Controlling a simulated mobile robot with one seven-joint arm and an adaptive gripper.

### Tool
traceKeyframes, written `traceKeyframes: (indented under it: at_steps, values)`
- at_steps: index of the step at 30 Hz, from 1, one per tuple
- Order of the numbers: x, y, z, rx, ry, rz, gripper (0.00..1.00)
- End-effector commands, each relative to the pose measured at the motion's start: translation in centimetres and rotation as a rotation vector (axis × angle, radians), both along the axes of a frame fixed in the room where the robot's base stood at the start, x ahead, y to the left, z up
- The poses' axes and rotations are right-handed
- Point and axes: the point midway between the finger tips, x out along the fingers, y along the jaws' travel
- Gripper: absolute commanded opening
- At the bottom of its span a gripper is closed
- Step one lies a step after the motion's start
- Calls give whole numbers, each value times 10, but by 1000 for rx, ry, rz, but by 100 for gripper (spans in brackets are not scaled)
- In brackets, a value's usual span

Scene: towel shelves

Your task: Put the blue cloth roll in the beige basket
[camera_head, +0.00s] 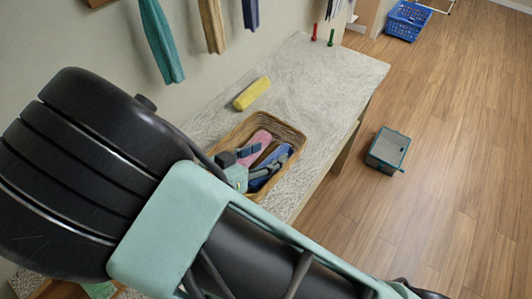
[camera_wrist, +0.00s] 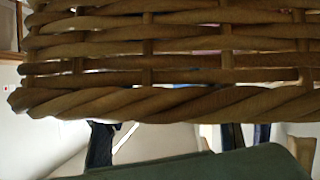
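The beige wicker basket (camera_head: 286,125) stands on the pale patterned bench top in the head view. The blue cloth roll (camera_head: 284,153) lies inside it on the right side, partly covered by my gripper. A pink roll (camera_head: 256,146) and a brown cloth lie beside it in the basket. My gripper (camera_head: 262,160) reaches into the basket from the near left, its two dark fingers spread apart, one over the blue roll. I see no roll clamped between the fingers. In the wrist view the basket's woven wall (camera_wrist: 160,70) fills the upper part, very close; the blue roll is not recognizable there.
A yellow roll (camera_head: 251,93) lies on the bench (camera_head: 325,75) behind the basket. Red (camera_head: 314,32) and green (camera_head: 331,37) pegs stand at its far end. Towels hang on the wall, including a teal one (camera_head: 160,42). A grey bin (camera_head: 388,150) and blue crate (camera_head: 407,20) stand on the floor.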

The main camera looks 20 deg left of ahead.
Motion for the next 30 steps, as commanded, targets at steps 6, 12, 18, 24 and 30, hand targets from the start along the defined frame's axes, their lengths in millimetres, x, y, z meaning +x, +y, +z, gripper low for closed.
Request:
traceKeyframes:
  at_steps: [6,12,18,24,30]
  values:
    - [0,0,3,0,0,0,55]
    - [-15,8,18,4,3,3,55]
    - [-55,26,36,4,1,2,55]
    - [-86,39,50,0,0,1,55]
    - [-100,46,56,0,0,1,55]
